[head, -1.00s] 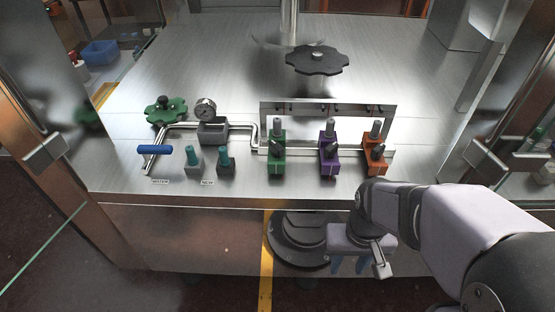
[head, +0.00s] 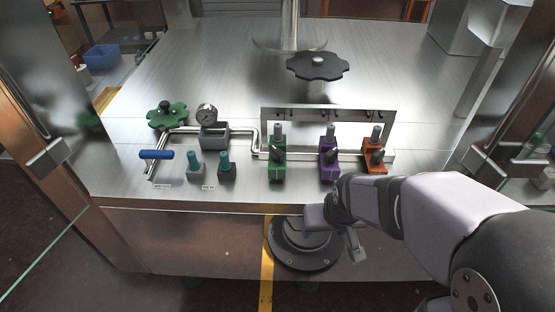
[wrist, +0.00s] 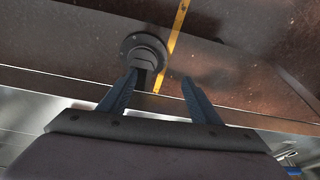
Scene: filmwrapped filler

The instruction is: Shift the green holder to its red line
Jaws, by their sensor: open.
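The green holder (head: 277,173) sits on the rail at the front of the steel worktop, with a grey knob standing up from it. It is the leftmost of three holders, left of the purple holder (head: 329,173). A frame (head: 300,113) behind them carries small dark and reddish marks, too small to tell which is the holder's red line. My gripper shows in the wrist view (wrist: 160,82) with its two blue fingers apart and nothing between them. In the head view its body is in front of the worktop's front edge, below and right of the green holder; its fingertips are hidden there.
An orange holder (head: 374,158) stands right of the purple one, close to my arm. Left are two teal-topped pegs (head: 224,160), a blue handle (head: 156,155), a gauge (head: 207,113) and a green handwheel (head: 167,115). A black handwheel (head: 316,68) stands behind the frame.

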